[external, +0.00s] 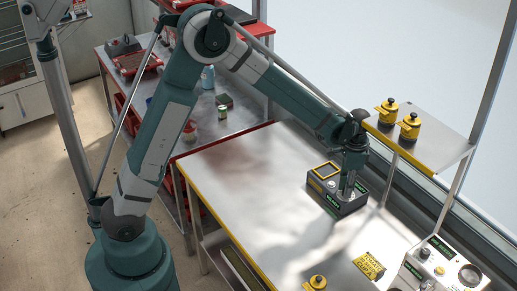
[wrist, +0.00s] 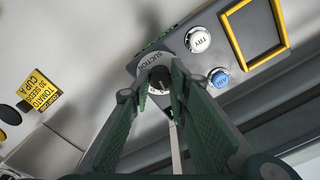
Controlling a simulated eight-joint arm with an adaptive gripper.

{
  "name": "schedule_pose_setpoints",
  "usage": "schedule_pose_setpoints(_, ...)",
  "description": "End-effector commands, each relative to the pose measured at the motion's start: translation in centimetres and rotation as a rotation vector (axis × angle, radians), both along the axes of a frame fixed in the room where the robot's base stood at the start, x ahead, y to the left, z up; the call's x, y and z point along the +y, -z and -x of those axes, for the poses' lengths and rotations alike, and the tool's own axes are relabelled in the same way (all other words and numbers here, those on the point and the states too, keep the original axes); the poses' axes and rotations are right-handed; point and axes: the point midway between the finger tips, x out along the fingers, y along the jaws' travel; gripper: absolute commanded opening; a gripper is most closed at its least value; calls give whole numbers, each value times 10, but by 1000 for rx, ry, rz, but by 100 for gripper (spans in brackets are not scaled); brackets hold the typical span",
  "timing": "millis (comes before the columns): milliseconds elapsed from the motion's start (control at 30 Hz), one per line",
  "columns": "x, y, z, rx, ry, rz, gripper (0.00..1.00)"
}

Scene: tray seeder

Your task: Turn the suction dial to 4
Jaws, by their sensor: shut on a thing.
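The suction dial (wrist: 158,78) is a small dark round knob inside a pale ring marked SUCTION, at the end of a dark grey control box (wrist: 205,75). In the wrist view, my gripper (wrist: 155,88) has its green fingers on both sides of the knob, shut on it. The scale numbers and the dial's setting are too small or hidden to read. In the external view, the box (external: 318,193) stands on the steel table, and my gripper (external: 346,193) reaches down onto its right part, hiding the dial.
The box also carries a white TRY button (wrist: 198,40), a blue button (wrist: 219,77) and a yellow-framed recess (wrist: 252,30). Yellow-capped pieces (external: 386,111) stand on a shelf (external: 430,143). The table's left part (external: 225,180) is clear.

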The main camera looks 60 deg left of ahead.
Motion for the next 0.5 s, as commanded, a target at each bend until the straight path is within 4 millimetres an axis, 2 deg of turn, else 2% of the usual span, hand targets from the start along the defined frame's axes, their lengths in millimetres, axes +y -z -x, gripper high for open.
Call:
schedule_pose_setpoints(200, 0, 1, 1, 1, 171, -1, 7)
schedule_pose_setpoints(500, 0, 0, 1, 1, 305, -1, 7)
